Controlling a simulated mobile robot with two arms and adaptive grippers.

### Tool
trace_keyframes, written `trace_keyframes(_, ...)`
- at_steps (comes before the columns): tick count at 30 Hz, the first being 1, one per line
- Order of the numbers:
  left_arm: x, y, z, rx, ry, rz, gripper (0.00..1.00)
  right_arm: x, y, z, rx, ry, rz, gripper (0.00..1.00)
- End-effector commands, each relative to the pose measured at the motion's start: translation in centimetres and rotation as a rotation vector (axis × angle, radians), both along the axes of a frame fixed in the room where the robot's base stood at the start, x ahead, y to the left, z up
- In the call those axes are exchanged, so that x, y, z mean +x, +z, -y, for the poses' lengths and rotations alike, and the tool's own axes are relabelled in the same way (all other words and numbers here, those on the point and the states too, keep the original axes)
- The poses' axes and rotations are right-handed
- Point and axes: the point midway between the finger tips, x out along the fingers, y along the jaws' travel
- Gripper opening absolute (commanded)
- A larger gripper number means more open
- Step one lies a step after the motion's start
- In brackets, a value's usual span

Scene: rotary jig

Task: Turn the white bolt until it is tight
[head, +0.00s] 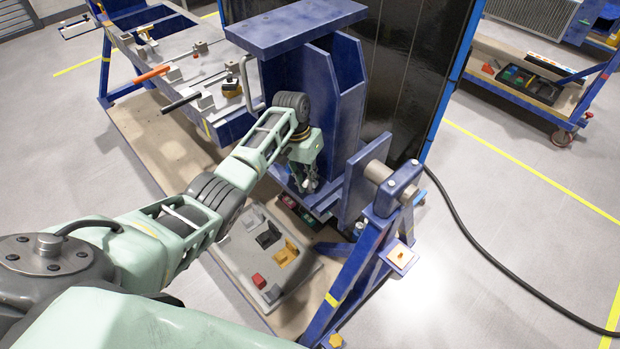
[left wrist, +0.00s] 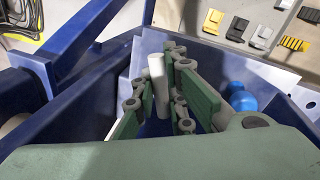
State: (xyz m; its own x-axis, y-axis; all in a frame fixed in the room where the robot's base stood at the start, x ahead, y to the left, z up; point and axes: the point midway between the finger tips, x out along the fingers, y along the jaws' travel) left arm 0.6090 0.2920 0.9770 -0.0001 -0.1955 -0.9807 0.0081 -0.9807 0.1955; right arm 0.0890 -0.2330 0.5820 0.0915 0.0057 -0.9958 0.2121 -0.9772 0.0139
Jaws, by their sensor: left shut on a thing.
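The white bolt (left wrist: 157,78) shows in the left wrist view as a pale upright rod between my green finger pads, inside the blue jig (left wrist: 75,95). My left gripper (left wrist: 158,105) is shut on it. In the head view my left gripper (head: 306,186) points down inside the blue rotary jig (head: 352,112), below its flat top plate. There the bolt cannot be made out behind the fingers. The bolt's lower end and its seat are hidden. My right gripper is in neither view.
Blue jig walls stand close around the left gripper. A blue round part (left wrist: 241,100) sits to its right. A grey tray (head: 235,246) with small clamps lies below. A workbench (head: 180,45) with orange and black handled clamps stands at the back left. A black cable (head: 490,255) crosses the floor.

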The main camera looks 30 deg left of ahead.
Motion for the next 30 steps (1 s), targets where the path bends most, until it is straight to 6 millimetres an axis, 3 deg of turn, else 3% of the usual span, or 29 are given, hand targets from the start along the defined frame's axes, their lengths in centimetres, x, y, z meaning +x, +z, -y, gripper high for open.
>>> trace_keyframes(12,0.15,0.07,-0.16,0.001,-0.270,0.004,0.00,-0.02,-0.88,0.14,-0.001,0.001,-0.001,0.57)
trace_keyframes(30,0.18,0.16,-0.21,0.001,-0.345,0.005,0.00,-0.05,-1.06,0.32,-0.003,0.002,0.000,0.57)
